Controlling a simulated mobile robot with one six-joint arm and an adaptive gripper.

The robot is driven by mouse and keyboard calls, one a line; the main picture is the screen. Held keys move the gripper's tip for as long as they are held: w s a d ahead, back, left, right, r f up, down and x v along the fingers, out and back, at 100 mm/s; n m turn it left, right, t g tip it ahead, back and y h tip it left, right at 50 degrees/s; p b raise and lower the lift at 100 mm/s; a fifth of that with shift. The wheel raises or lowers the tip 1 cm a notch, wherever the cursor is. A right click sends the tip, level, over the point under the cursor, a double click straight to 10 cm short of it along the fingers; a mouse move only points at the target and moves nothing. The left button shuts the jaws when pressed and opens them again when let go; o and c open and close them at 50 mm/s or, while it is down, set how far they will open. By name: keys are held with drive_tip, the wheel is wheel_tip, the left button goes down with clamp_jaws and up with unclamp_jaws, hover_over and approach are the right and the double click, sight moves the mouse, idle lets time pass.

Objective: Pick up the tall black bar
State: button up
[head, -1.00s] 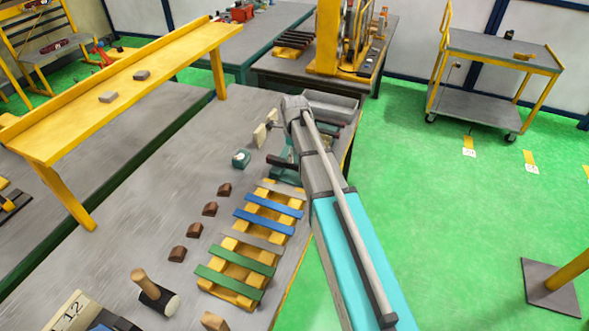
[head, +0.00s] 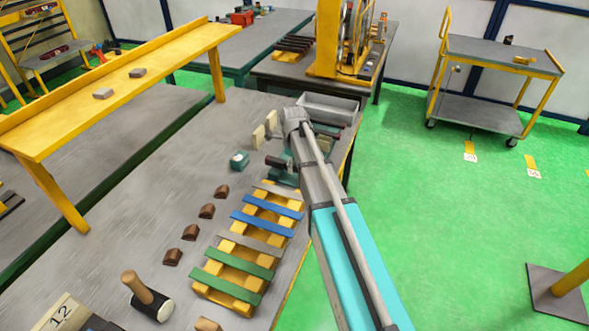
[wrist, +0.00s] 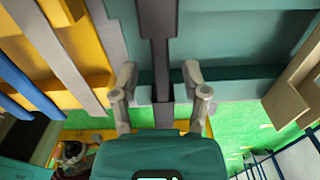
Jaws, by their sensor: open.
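In the wrist view a dark grey-black bar (wrist: 159,52) runs from the top edge down between the two fingers of my gripper (wrist: 160,82). The fingers are open, one on each side of the bar, with a gap to it on both sides. The bar stands out from a teal fixture (wrist: 235,52). Its lower end is close to my gripper's palm; I cannot tell if it touches. In the head view a dark piece (head: 277,162), perhaps the same bar, shows at the teal fixture (head: 284,177), left of my arm, which hides much of it.
A yellow pallet with blue, green and grey slats (head: 262,227) lies nearer on the table (head: 130,225). Several brown blocks (head: 206,211), a mallet (head: 148,298) and a small teal part (head: 239,160) lie left. A grey tray (head: 328,106) stands beyond.

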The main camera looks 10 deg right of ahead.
clamp_jaws()
idle(0.3)
drive_tip(key=shift+r, duration=0.1)
idle(0.4)
wheel_tip(320, 180, up, 2)
drive_tip(key=p, duration=0.2)
drive_tip(key=shift+r+p, duration=0.25)
drive_tip(key=shift+p, duration=0.15)
drive_tip(key=s+r+p, duration=1)
drive_tip(key=s, duration=0.4)
drive_tip(key=shift+a+r, duration=0.15)
drive_tip(key=shift+a, duration=0.25)
